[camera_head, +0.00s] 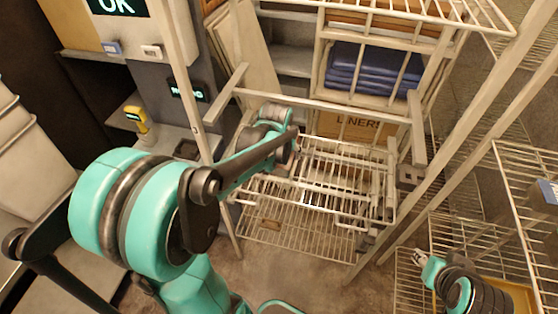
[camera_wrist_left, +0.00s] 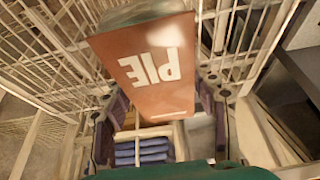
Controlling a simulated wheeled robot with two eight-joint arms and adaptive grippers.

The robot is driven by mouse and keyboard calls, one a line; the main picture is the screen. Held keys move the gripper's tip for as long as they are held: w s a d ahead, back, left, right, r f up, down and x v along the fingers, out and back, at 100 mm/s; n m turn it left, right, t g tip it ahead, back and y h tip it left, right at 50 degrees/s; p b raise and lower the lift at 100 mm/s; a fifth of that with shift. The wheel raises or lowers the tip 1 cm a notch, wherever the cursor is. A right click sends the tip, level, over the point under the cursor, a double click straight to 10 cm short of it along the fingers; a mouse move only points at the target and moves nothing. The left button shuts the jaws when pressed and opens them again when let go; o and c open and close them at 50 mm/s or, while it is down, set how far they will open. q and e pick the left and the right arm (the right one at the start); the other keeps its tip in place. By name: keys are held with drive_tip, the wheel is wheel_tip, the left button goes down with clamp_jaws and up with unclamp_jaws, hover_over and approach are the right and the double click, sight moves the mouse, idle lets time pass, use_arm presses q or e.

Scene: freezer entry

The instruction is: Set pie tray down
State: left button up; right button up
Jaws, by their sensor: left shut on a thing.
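The pie tray (camera_wrist_left: 152,65) is an orange-brown piece lettered PIE, with a pale greenish rounded part at its far end. It fills the upper middle of the left wrist view. My left gripper (camera_wrist_left: 163,102) has one dark finger on each side of the tray and is shut on it. In the head view my left arm reaches to the wire rack, and its fingers and the tray cannot be made out there. My right arm's end (camera_head: 430,268) shows at the lower right; its finger state is unclear.
A wire rack (camera_head: 340,175) with stacked shelves stands under my left arm. Folded blue liners (camera_head: 372,70) and a box marked LINERS (camera_head: 350,127) sit behind it. Wire shelving (camera_head: 530,200) stands at the right. A yellow handheld device (camera_head: 137,118) stands at the left.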

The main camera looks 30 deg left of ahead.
use_arm(q)
drive_tip(key=a+f, duration=0.1)
drive_tip(key=w+a+f, duration=0.1)
drive_tip(key=a, duration=0.1)
drive_tip(key=a+f+b, duration=0.1)
drive_tip(key=a, duration=0.1)
drive_tip(key=shift+w+f, duration=0.15)
drive_tip(key=shift+w, duration=0.2)
wheel_tip(320, 180, down, 4)
drive_tip(key=shift+f+b, duration=0.1)
drive_tip(key=shift+b, duration=0.65)
drive_tip(key=o, duration=1.6)
